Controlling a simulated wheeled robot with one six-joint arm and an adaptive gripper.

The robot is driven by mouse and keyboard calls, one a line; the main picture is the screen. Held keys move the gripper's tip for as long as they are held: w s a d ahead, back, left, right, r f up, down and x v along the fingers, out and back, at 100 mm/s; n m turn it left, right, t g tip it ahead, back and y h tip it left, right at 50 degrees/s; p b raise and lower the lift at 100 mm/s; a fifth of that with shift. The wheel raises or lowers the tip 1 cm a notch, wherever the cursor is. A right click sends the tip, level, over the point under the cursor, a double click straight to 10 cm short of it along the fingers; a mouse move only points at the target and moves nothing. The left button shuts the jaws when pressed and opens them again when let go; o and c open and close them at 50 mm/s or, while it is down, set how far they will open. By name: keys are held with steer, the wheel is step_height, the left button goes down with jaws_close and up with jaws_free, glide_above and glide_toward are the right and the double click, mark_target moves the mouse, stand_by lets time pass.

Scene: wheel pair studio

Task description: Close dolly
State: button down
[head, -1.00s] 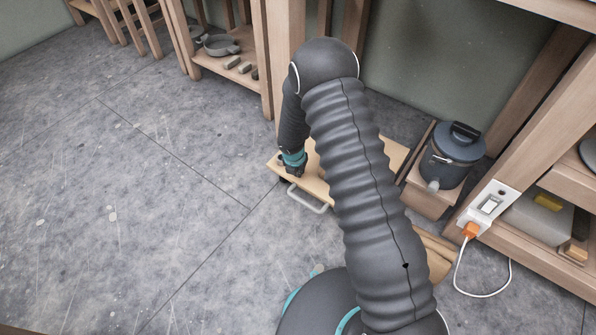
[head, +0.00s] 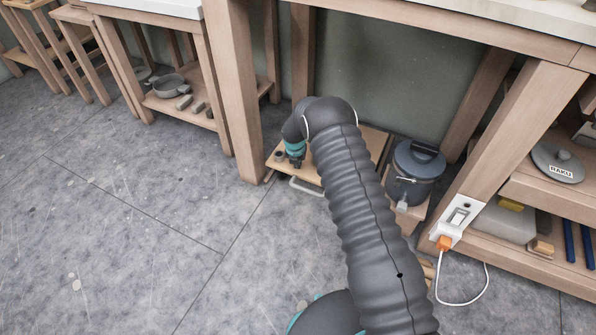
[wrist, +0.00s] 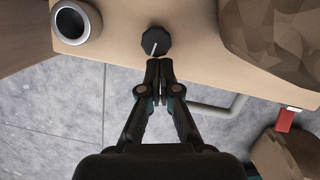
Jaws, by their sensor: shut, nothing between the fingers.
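The dolly is a low, pale wooden board (head: 372,148) with a light metal handle (head: 305,187) on its front edge. It lies on the floor under the workbench, its left end close beside the front leg. My gripper (head: 296,165) points down at the board's front-left edge. In the wrist view my gripper (wrist: 165,76) is shut and empty, its tips at the board's edge just below a dark round knob (wrist: 156,42). The handle (wrist: 220,107) is to the right of the fingers. My arm hides much of the board in the head view.
A wooden leg (head: 240,120) stands left of the dolly. A dark lidded bucket (head: 415,172) stands to its right. A power socket with an orange plug (head: 445,243) is on the right leg. A metal ring (wrist: 76,22) and brown faceted lump (wrist: 275,35) sit on the board. Floor at left is clear.

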steer(key=shift+w+d, duration=0.15)
steer(key=shift+w, duration=0.3)
steer(key=shift+s, duration=0.15)
steer(key=shift+s, duration=0.35)
steer(key=s, duration=0.2)
steer(key=shift+s+a+p, duration=0.3)
steer(key=shift+s+p, duration=0.05)
steer(key=v, duration=1)
steer(key=shift+s, duration=0.2)
